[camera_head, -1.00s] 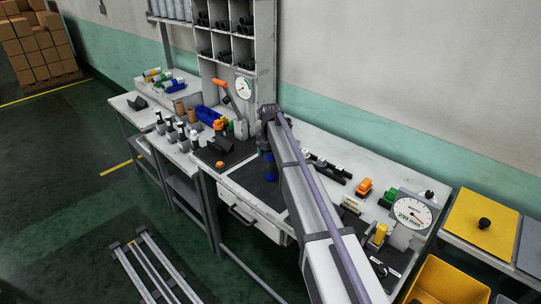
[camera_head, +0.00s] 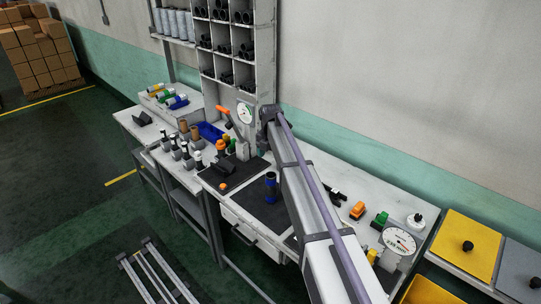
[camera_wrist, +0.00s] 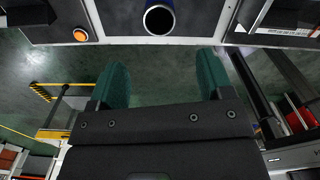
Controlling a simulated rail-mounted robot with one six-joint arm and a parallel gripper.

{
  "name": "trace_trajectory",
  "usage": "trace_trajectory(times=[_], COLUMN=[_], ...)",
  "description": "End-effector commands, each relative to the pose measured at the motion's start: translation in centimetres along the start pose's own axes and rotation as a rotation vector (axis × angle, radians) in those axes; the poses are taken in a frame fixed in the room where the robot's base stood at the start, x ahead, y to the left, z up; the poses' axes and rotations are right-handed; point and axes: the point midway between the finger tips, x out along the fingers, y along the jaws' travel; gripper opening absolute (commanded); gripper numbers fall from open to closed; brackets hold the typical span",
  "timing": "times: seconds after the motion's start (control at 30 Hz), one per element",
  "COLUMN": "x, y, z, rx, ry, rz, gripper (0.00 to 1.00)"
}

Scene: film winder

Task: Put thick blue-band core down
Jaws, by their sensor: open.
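The thick blue-band core (camera_head: 270,187), a dark tube with blue bands, stands upright on the dark mat (camera_head: 265,211) of the bench. In the wrist view the core (camera_wrist: 158,19) shows its open end and a blue rim at the top edge, ahead of my fingertips and apart from them. My gripper (camera_wrist: 162,72) is open, with its two teal fingers spread and nothing between them. In the head view my arm hides most of my gripper.
An orange button (camera_head: 222,186) and a dark block sit left of the core. A dial gauge with an orange lever (camera_head: 223,111) stands behind. Orange and green pieces (camera_head: 379,219) and a large dial (camera_head: 399,241) are to the right. Pigeonholes (camera_head: 231,45) rise at the back.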

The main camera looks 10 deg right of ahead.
Motion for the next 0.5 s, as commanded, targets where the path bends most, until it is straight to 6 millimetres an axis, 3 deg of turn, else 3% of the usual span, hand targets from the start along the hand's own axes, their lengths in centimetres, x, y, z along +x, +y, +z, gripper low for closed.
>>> trace_trajectory(times=[0.13, 0.23, 0.5], x=[0.2, 0.2, 0.2], y=[-1.3, -5.0, -20.4], z=[-1.4, -5.2, -21.4], rx=[0.083, 0.355, 1.679], ry=[0.000, 0.000, -0.001], rz=[0.000, 0.000, 0.000], gripper=[0.73, 0.73, 0.73])
